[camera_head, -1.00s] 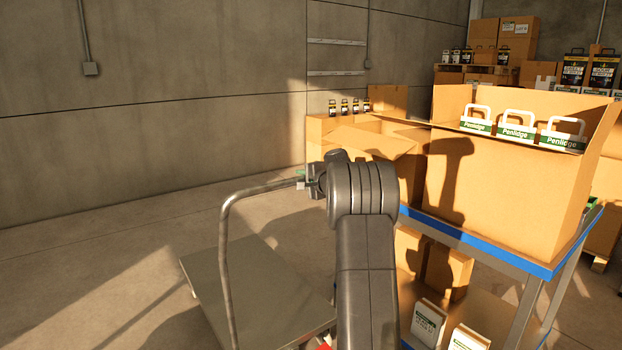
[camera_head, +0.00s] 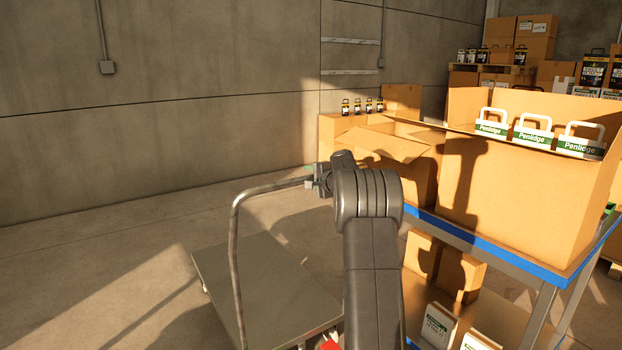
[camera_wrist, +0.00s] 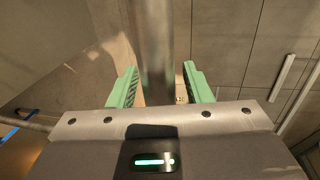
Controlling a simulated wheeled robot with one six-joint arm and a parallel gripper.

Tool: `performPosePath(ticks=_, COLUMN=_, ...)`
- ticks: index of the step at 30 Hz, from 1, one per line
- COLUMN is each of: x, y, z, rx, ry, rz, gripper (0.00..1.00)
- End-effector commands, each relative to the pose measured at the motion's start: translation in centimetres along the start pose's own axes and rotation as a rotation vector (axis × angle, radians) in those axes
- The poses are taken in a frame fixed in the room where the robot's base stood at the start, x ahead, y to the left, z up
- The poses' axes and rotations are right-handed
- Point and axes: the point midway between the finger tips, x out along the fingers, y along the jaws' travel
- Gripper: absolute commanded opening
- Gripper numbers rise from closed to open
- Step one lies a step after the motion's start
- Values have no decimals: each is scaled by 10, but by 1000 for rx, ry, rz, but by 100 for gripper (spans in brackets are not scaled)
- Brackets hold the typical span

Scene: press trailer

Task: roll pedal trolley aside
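The trolley has a flat grey deck (camera_head: 265,285) and a bent tubular handle (camera_head: 236,265), standing on the floor left of my arm in the head view. A small red part (camera_head: 330,344) shows low at its near end, mostly cut off; I cannot tell if it is the pedal. My gripper (camera_head: 312,184) is at the top bar of the handle, partly hidden by my wrist. In the wrist view, the green fingers of my gripper (camera_wrist: 161,82) stand apart on either side of the handle tube (camera_wrist: 156,45), with a gap showing at the right finger.
A blue-edged table (camera_head: 480,240) with large open cartons (camera_head: 500,190) stands close on the right of my arm. More cartons (camera_head: 340,135) stand behind. A concrete wall (camera_head: 180,100) closes the back. Open floor (camera_head: 90,270) lies left of the trolley.

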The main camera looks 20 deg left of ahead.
Motion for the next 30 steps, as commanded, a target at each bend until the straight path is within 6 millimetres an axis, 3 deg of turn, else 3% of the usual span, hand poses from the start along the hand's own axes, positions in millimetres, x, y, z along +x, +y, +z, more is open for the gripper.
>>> performPosePath(ticks=8, x=-11, y=1, z=0, rx=0, ry=0, rz=1, gripper=45)
performPosePath(ticks=24, x=-112, y=1, z=-1, rx=0, ry=2, rz=-1, gripper=45)
performPosePath(ticks=30, x=-133, y=1, z=0, rx=0, ry=1, rz=0, gripper=45)
